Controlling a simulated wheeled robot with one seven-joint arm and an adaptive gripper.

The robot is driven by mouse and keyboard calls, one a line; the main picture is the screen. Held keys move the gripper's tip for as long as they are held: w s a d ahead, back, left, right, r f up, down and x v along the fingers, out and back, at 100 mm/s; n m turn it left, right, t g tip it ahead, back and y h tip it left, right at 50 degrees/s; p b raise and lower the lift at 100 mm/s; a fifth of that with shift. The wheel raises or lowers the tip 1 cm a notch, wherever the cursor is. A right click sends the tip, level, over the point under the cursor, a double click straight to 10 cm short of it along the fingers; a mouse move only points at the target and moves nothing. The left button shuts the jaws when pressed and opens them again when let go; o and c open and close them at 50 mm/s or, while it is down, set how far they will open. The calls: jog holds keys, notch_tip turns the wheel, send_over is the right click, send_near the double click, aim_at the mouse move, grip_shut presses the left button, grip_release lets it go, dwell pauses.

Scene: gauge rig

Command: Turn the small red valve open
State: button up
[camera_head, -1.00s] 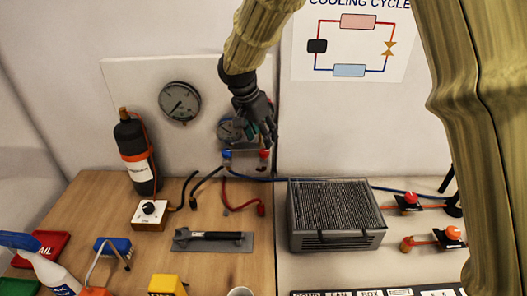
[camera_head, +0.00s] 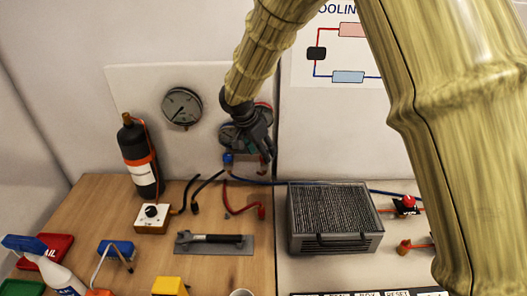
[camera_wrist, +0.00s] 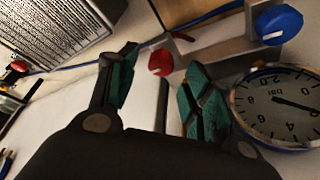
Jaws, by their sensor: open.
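The small red valve knob (camera_wrist: 160,62) shows in the wrist view at the top centre, on a grey manifold. The blue knob (camera_wrist: 279,24) sits to its right, with the round gauge (camera_wrist: 278,108) below that. My gripper (camera_wrist: 160,75) is open, and the red knob appears in the gap between its fingertips; I cannot tell whether the fingers touch it. In the head view my gripper (camera_head: 262,150) is in front of the manifold and mostly hides the red knob, while the blue knob (camera_head: 228,160) shows left of it.
Red and black hoses hang below the manifold. A finned grey box (camera_head: 333,215) stands to the right, with another red knob (camera_head: 406,203) beyond it. A flat grey tool (camera_head: 215,243) lies in front.

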jog(key=shift+x, duration=1.25)
jog(key=shift+c, duration=0.2)
jog(key=c, duration=1)
